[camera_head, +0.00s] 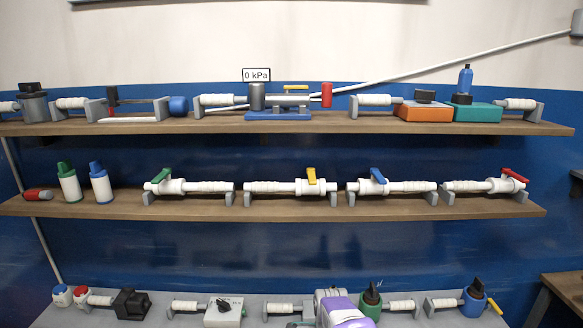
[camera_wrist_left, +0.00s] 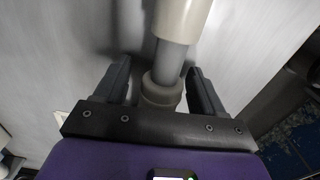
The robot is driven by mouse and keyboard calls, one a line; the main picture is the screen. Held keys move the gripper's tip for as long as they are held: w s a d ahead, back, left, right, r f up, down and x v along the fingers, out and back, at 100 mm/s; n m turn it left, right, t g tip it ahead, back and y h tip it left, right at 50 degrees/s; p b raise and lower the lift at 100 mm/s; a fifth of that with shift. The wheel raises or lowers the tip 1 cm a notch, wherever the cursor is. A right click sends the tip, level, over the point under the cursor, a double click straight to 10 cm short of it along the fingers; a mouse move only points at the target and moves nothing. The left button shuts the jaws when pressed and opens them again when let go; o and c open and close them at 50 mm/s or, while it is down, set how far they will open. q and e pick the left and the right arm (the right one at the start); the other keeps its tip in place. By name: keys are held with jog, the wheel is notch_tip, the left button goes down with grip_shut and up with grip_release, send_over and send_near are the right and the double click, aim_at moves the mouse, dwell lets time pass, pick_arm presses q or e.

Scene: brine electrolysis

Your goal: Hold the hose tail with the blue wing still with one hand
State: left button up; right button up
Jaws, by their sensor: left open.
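A white fitting with a blue wing (camera_head: 377,178) lies across two grey supports on the middle shelf, right of centre in the head view. My left gripper shows at the bottom of the head view as a purple and grey shape (camera_head: 340,308), low by the bottom shelf. In the left wrist view my left gripper (camera_wrist_left: 158,70) is open. A cream and grey tubular piece (camera_wrist_left: 172,50) with a collar lies between its fingers; whether they touch it I cannot tell. No blue wing shows in that view. My right gripper is not in view.
Similar fittings with green (camera_head: 160,176), yellow (camera_head: 311,177) and red (camera_head: 514,176) wings share the middle shelf (camera_head: 200,209). The top shelf (camera_head: 170,126) holds several fittings and devices. The bottom shelf (camera_head: 258,299) is crowded around my gripper.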

pick_arm(q)
notch_tip(320, 180, up, 12)
jog(key=shift+f, duration=0.15)
dwell(0.4)
